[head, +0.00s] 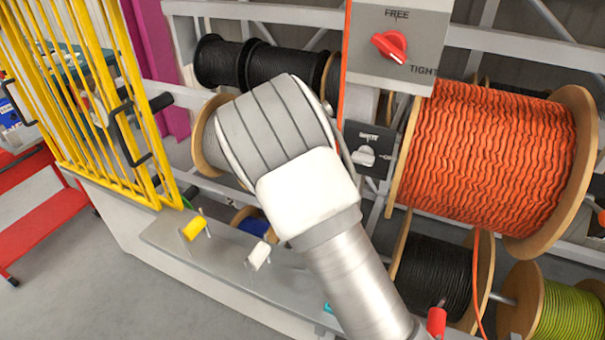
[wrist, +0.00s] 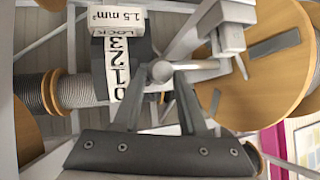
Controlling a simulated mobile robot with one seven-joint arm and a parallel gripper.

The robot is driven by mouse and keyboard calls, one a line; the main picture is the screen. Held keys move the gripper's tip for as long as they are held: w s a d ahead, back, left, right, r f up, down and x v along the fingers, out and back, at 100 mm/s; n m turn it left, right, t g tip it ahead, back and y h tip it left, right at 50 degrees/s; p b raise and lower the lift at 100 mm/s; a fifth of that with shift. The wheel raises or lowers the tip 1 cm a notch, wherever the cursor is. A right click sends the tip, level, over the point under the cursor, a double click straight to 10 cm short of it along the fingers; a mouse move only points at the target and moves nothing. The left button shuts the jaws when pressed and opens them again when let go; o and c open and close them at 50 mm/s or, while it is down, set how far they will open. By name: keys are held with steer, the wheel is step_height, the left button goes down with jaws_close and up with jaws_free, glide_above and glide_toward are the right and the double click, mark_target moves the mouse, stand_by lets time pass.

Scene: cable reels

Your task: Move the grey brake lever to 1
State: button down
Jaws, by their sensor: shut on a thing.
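The grey brake lever ends in a round grey knob (wrist: 161,72) in the wrist view. My gripper (wrist: 163,78) has its two fingers at either side of this knob and is shut on it. A white scale strip (wrist: 115,65) marked LOCK, 3, 2, 1, 0 stands just left of the knob. The knob is about level with the 1 and 2; the exact setting cannot be told. A label reading 1.5 mm² (wrist: 118,16) sits above the scale. In the head view my arm hides the lever and my gripper.
An orange cable reel (head: 485,160) stands right of my arm, black reels (head: 275,75) behind it. A FREE/TIGHT box with a red knob (head: 390,45) is above. A yellow guard (head: 90,100) stands left. A grey ledge (head: 225,260) carries small yellow and white handles.

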steer(key=shift+w+d+r, duration=0.1)
steer(key=shift+w+r, duration=0.35)
steer(key=shift+r, duration=0.35)
steer(key=shift+d, duration=0.1)
steer(key=c, duration=0.8)
jaws_free()
steer(key=o, duration=0.3)
steer(key=shift+f, duration=0.15)
steer(key=shift+o, duration=0.2)
steer(key=shift+f, duration=0.1)
steer(key=shift+s, duration=0.1)
steer(key=shift+s, duration=0.2)
steer(key=p+v, duration=0.3)
steer(key=v, duration=1.4)
